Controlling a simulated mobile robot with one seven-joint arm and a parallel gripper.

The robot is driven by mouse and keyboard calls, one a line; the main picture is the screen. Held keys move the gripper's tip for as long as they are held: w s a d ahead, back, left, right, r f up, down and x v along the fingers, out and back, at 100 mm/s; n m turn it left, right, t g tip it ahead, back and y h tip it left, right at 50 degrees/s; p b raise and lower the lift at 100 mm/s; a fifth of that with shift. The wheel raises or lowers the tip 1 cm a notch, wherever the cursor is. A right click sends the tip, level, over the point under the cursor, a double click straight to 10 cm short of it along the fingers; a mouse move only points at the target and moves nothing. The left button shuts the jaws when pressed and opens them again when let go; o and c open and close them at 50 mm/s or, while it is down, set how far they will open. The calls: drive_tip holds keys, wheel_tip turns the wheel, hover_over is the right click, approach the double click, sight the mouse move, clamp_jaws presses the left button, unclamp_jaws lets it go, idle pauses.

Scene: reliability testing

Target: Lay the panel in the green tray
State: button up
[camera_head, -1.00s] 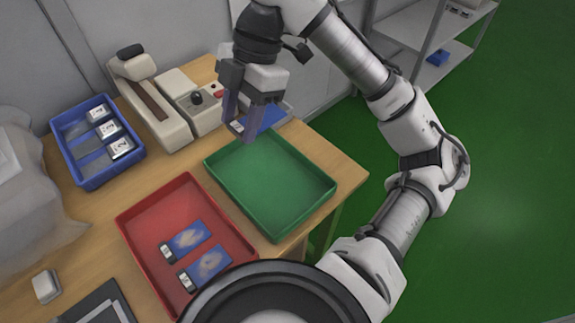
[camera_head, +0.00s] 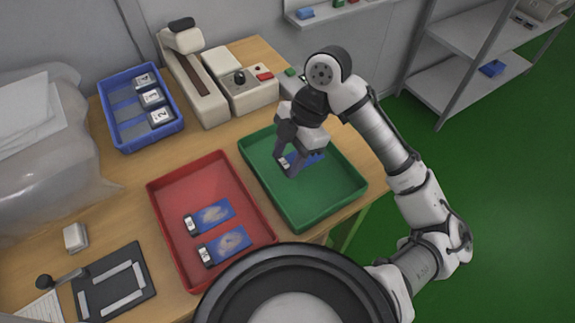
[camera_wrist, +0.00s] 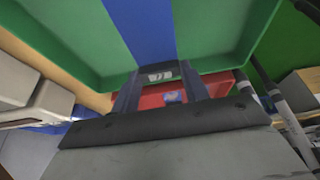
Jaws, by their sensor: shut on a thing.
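The blue panel (camera_head: 308,158) has a black and white labelled end. My gripper (camera_head: 285,163) is shut on that end, inside the outline of the green tray (camera_head: 318,205). In the wrist view, the labelled end (camera_wrist: 158,76) sits between the two dark fingers of my gripper (camera_wrist: 160,82), and the blue strip (camera_wrist: 145,30) runs away over the green tray floor (camera_wrist: 215,35). The panel looks flat and low, within the tray walls. I cannot tell whether it touches the floor. My fingers hide part of it.
A red tray (camera_head: 180,185) with two similar panels stands left of the green tray. A blue bin (camera_head: 122,108) with several labelled pieces is at the back left. Beige devices (camera_head: 195,85) stand behind. The rest of the green tray floor is clear.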

sight(290, 164)
drive_tip(key=shift+f, duration=2)
drive_tip(key=shift+f, duration=0.25)
drive_tip(key=o, duration=1)
drive_tip(key=shift+r, duration=0.1)
drive_tip(key=shift+c, duration=0.2)
drive_tip(key=shift+r, duration=0.3)
drive_tip(key=v, duration=1.1)
drive_tip(key=shift+d+r+b, duration=0.15)
drive_tip(key=shift+r+b, duration=0.15)
drive_tip(key=shift+b, duration=0.1)
